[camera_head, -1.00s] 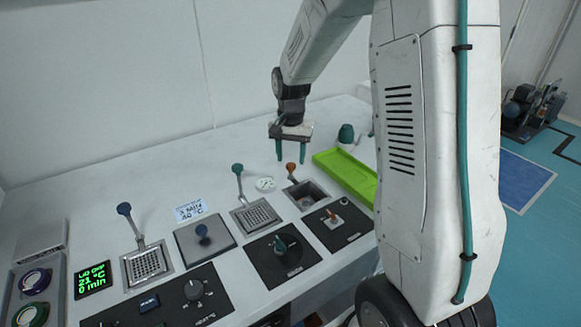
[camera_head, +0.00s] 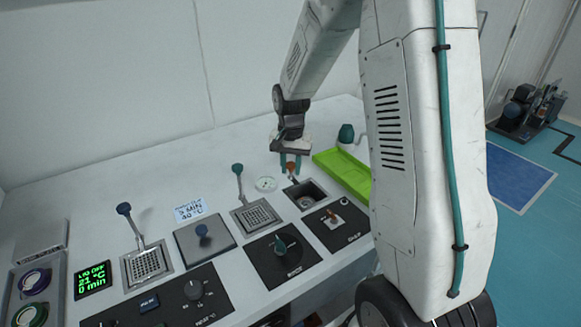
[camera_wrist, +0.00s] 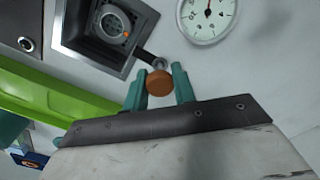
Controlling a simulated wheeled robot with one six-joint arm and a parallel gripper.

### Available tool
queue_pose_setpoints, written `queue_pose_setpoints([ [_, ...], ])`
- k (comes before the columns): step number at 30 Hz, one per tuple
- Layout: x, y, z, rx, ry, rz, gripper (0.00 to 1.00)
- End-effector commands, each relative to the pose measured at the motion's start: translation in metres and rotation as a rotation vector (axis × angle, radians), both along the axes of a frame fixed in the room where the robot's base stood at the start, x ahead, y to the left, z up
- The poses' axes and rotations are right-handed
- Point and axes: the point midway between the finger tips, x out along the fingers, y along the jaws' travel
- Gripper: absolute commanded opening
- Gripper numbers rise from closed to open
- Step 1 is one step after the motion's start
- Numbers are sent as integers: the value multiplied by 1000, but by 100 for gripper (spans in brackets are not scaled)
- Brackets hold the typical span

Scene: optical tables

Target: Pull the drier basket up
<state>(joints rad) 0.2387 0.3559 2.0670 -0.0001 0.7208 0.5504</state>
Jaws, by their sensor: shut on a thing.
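An orange knob (camera_head: 290,167) tops the handle of the rightmost sunken metal well (camera_head: 321,206). In the wrist view the knob (camera_wrist: 159,83) sits between the two teal fingers of my gripper (camera_head: 290,172), which is shut on it. The handle runs from the knob to the rim of the square well (camera_wrist: 71,30). A round grey part with a small orange spot (camera_wrist: 113,25) shows inside the well. The basket appears low in the well; its exact height is hard to tell.
A bright green tray (camera_head: 343,165) and a teal-capped white bottle (camera_head: 346,134) stand to the right of my gripper. A round white gauge (camera_head: 265,184) lies to the left. Teal-knobbed (camera_head: 256,216) and blue-knobbed (camera_head: 147,262) baskets sit farther left. Control panels (camera_head: 283,257) line the front.

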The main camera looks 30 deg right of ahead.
Motion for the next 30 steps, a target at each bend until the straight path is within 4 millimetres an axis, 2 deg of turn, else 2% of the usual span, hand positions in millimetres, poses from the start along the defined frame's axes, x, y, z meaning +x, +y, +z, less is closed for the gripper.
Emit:
queue_pose_setpoints([
  [6,2,0,46,-2,-8,0,0],
  [9,1,0,57,-1,-6,0,0],
  [19,2,0,63,-1,-7,0,0],
  [20,2,0,63,-1,-7,0,34],
  [21,2,0,63,-2,-8,0,46],
  [22,2,0,63,-1,-7,0,48],
  [30,1,0,62,-1,-4,0,48],
])
